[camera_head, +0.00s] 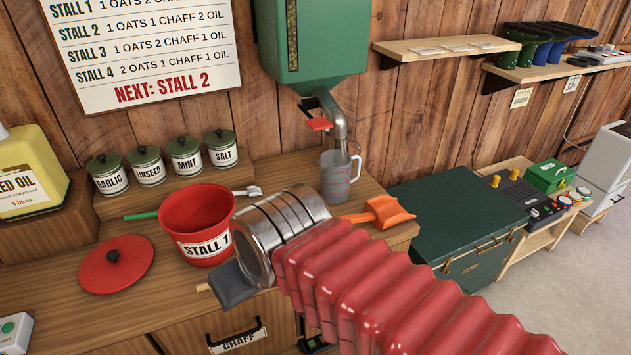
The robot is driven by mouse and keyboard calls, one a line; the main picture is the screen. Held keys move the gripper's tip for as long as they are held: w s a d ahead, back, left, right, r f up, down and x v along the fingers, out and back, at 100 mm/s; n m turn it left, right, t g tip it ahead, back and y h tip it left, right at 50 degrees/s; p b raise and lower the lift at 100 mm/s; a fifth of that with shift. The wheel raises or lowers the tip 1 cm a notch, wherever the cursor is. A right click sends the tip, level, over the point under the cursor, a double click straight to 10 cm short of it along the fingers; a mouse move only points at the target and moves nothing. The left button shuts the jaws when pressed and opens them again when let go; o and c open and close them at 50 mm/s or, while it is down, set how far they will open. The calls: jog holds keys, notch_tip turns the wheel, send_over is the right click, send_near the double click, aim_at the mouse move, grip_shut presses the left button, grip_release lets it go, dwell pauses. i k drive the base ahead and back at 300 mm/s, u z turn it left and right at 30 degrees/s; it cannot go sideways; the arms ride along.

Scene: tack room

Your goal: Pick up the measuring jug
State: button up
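The measuring jug (341,178) is a clear greyish jug with red markings and a handle on its right. It stands upright on the wooden counter, below the metal spout of the green wall dispenser. My arm, a red ribbed sleeve ending in a silver cylinder, reaches in from the lower right. A dark grey block at its end, which looks like part of my gripper (233,284), is in front of and left of the jug, apart from it. The fingers are mostly hidden, so their opening does not show. A small wooden tip pokes out beside the block.
A red STALL 1 bucket (198,222) and its red lid (116,263) are left of my gripper. An orange scoop (380,213) lies right of the jug. Several labelled jars line the back left. The green dispenser (312,40) hangs above; a green chest (455,225) stands right.

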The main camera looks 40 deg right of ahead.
aim_at(337, 164)
jog(key=u, duration=1.05)
jog(key=k, duration=1.15)
jog(key=z, duration=1)
jog(key=i, duration=1)
